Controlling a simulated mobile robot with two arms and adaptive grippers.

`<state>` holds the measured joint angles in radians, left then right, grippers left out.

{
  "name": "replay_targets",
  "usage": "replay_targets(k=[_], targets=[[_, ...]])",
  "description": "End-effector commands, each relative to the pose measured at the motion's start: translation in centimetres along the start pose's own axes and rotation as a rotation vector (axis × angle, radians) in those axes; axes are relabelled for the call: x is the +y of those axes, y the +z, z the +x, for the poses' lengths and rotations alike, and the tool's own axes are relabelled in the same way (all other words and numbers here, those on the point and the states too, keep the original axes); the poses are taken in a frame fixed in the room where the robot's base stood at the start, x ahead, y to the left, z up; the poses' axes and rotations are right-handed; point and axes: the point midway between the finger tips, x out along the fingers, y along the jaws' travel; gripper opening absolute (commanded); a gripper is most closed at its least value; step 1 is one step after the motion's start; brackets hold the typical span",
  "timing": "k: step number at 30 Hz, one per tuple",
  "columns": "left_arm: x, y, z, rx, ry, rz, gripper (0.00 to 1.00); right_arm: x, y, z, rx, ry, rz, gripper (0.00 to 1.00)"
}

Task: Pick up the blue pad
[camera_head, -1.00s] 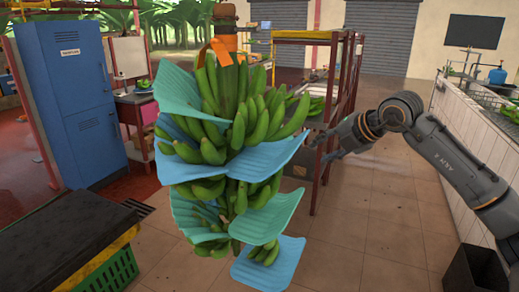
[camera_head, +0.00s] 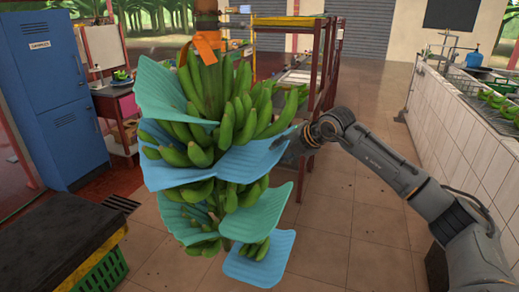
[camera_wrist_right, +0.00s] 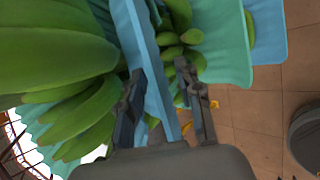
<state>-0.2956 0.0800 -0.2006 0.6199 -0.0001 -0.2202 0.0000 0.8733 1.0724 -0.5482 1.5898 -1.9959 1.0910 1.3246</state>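A banana bunch hangs at centre with pads between its tiers. A blue pad (camera_head: 225,163) sticks out at mid-height. Another blue pad (camera_head: 259,260) lies lowest, under a small banana cluster. My right gripper (camera_head: 285,150) is at the right edge of the mid-height blue pad. In the right wrist view, that pad (camera_wrist_right: 150,62) runs edge-on between the spread fingers of my right gripper (camera_wrist_right: 162,85). A gap shows between the pad and the right finger. The fingers are open around it. The lowest blue pad also shows there (camera_wrist_right: 268,32). My left gripper is out of view.
Teal pads sit above (camera_head: 172,90) and below (camera_head: 258,215) the mid-height pad. Bananas (camera_head: 210,192) crowd close around it. A red rack (camera_head: 325,80) stands behind, a blue locker (camera_head: 58,105) at left. The tiled floor (camera_head: 340,220) at right is clear.

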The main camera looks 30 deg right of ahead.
Motion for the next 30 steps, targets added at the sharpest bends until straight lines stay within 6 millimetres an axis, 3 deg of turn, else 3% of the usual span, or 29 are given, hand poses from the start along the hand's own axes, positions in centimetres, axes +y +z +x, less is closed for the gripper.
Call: replay_targets(k=[3,9,16,21,30], targets=[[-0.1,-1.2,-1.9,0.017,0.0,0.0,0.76,0.8,0.1,1.4,0.003,-0.002,0.001,0.35],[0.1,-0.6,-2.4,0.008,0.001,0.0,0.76,0.4,0.0,3.6,0.001,-0.001,0.0,0.35],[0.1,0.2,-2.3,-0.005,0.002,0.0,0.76,0.3,0.0,3.7,0.0,0.0,-0.001,0.35],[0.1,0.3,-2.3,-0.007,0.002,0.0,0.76,0.3,0.0,3.7,0.0,0.0,-0.001,0.0],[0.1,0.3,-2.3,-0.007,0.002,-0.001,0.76,0.3,0.0,3.7,0.001,-0.001,-0.001,0.0]])
